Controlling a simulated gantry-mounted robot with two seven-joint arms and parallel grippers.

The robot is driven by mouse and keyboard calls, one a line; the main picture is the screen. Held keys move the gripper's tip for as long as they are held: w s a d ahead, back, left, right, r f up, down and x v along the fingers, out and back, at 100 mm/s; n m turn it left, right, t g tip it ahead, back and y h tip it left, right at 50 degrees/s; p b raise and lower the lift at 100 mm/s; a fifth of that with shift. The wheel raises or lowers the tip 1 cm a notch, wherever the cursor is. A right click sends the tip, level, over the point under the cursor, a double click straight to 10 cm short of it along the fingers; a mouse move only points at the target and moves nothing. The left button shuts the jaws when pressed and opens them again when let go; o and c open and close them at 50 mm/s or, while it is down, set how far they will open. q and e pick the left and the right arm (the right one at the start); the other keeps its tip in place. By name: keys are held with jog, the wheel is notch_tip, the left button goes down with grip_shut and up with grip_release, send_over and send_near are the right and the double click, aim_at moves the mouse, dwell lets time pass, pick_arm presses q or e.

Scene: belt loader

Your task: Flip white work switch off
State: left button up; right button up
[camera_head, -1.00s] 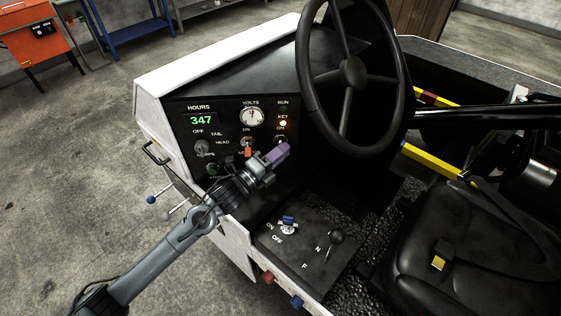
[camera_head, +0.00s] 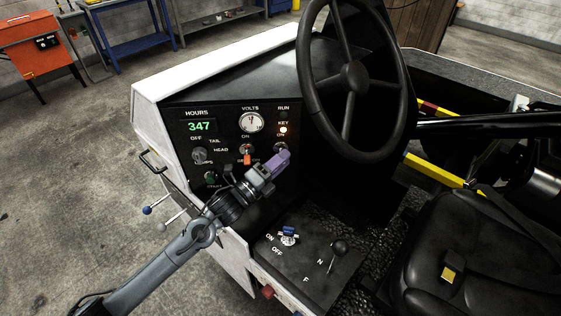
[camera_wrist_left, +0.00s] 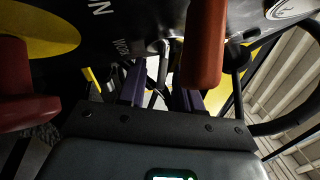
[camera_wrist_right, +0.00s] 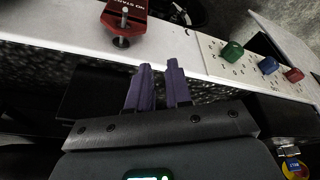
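The dark dash panel (camera_head: 225,135) carries a toggle with an orange-red lever (camera_head: 247,159) and, right of it under KEY and ON, a pale toggle (camera_head: 281,147). I take the pale one for the white work switch; its lower part is hidden by my left gripper (camera_head: 280,162). The purple fingertips are right at it; I cannot tell whether they touch. In the left wrist view, the left gripper (camera_wrist_left: 162,92) has its fingers apart, with a thin pale lever (camera_wrist_left: 163,60) seen near the gap. My right gripper (camera_wrist_right: 159,83) has its fingers apart and empty.
The steering wheel (camera_head: 352,75) rises just right of the panel. Below is a console with a blue-tipped toggle (camera_head: 289,231) and a black knob lever (camera_head: 339,247). A large red lever (camera_wrist_left: 205,45) is close by the left fingers. A red bracket (camera_wrist_right: 124,17) is near the right gripper.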

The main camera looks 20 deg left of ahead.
pick_arm(q)
jog(key=v, duration=1)
jog(key=shift+s+a, duration=0.2)
jog(key=shift+s, duration=0.15)
dwell(0.4)
